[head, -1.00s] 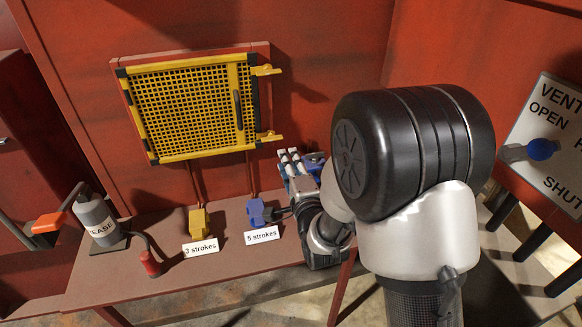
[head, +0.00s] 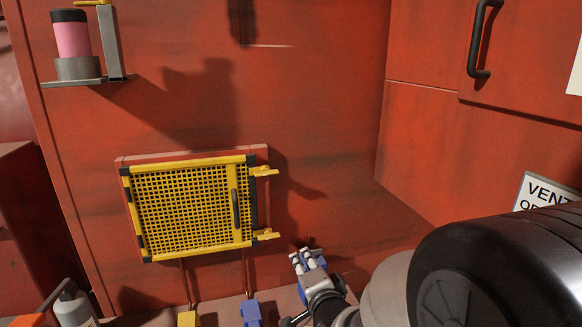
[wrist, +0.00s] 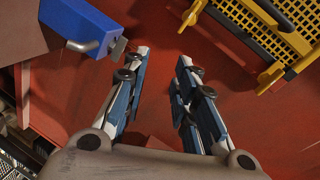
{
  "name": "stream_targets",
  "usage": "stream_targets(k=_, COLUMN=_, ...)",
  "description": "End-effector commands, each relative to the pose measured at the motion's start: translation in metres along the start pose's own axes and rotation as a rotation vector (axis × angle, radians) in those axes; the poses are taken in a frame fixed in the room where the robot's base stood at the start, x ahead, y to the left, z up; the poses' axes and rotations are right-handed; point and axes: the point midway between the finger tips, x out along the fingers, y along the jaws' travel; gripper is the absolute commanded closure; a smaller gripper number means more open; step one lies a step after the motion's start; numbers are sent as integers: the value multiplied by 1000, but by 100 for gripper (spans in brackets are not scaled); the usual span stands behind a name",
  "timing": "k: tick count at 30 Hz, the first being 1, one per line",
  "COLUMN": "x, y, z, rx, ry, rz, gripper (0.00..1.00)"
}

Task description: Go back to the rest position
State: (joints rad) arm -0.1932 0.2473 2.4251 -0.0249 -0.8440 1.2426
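My gripper (head: 305,259) shows in the head view at the lower middle, to the right of and below the yellow mesh door. In the wrist view my gripper (wrist: 162,62) has its two fingers spread apart, with only the red wall between them. It holds nothing. My black and white arm fills the lower right of the head view.
The yellow mesh door (head: 195,208) is shut on the red wall. A blue block (head: 251,313) and a yellow block (head: 188,319) sit below it; the blue block (wrist: 80,24) is left of the fingers in the wrist view. A pink canister (head: 73,40) stands on a shelf.

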Motion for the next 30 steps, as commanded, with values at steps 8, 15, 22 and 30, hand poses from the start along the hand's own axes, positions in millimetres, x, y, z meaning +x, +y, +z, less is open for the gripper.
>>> stream_targets(k=8, x=-102, y=13, z=-37, rx=-450, ry=-119, rz=343, gripper=74)
stream_targets(k=15, x=-224, y=43, z=-37, rx=-782, ry=-372, rz=575, gripper=74)
stream_targets(k=22, x=-312, y=67, z=-21, rx=-961, ry=-603, rz=672, gripper=74)
stream_targets(k=30, x=-334, y=74, z=-16, rx=-999, ry=-670, rz=690, gripper=74)
